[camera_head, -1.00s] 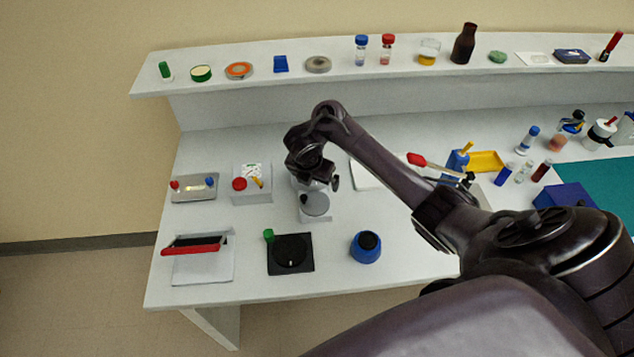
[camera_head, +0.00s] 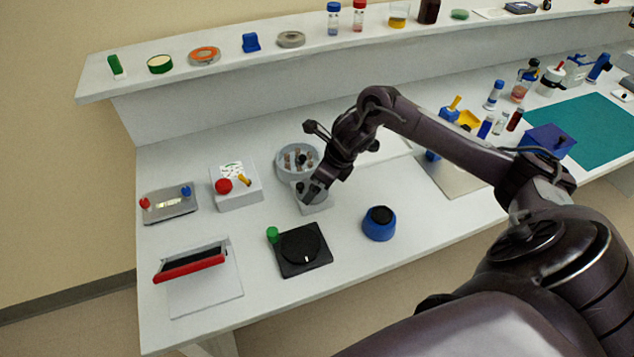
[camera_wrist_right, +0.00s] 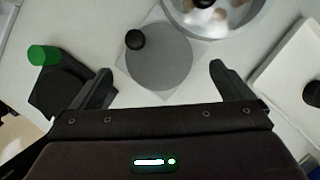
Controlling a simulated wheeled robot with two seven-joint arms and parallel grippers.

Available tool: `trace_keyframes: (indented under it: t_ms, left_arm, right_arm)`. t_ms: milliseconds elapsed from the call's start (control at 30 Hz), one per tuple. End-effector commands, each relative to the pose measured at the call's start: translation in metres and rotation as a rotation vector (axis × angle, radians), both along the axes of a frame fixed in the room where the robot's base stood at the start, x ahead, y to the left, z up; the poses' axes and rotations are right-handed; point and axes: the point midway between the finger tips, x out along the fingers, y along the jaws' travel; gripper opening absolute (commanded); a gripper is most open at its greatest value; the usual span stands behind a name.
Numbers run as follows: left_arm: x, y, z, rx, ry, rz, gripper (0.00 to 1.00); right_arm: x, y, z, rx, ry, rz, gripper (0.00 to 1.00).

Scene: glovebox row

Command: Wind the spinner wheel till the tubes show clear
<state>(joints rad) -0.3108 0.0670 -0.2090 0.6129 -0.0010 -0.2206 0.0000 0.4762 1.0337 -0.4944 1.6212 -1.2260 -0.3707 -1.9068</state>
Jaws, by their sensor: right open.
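The spinner is a round pale bowl (camera_head: 281,172) with several small tubes (camera_head: 298,157) standing in it, joined to a light base. A grey wheel (camera_wrist_right: 160,72) with a black knob (camera_wrist_right: 135,39) lies flat on that base. The bowl edge also shows at the top of the right wrist view (camera_wrist_right: 248,22), where the tubes are mostly cut off. My right gripper (camera_head: 309,192) is over the wheel in the head view and partly hides it. In the right wrist view its fingers are apart and empty, with the knob ahead of them, left of centre. My left gripper is out of view.
A black turntable (camera_head: 302,249) with a green knob (camera_head: 273,234) sits in front of the spinner. A blue round pot (camera_head: 379,224) stands to its right. A box with a red knob (camera_head: 224,186) and a red-handled flap device (camera_head: 190,266) are left. A shelf runs behind.

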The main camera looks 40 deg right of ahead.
Motion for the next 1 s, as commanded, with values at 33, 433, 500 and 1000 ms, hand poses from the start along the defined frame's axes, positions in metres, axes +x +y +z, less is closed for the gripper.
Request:
trace_keyframes:
  t_ms: [33, 433, 500, 1000]
  left_arm:
    - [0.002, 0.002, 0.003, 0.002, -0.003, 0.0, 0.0]
    - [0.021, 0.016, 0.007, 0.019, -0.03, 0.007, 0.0]
    - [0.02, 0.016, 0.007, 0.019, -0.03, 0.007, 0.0]
    - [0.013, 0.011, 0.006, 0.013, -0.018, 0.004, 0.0]
  right_arm:
    - [0.002, 0.002, -0.006, 0.003, 0.002, -0.002, 0.99]
    - [0.009, 0.004, -0.024, -0.002, 0.0, -0.002, 0.99]
    - [0.009, 0.004, -0.024, -0.002, 0.0, -0.002, 0.99]
    - [0.009, 0.004, -0.024, -0.001, 0.0, -0.008, 0.54]
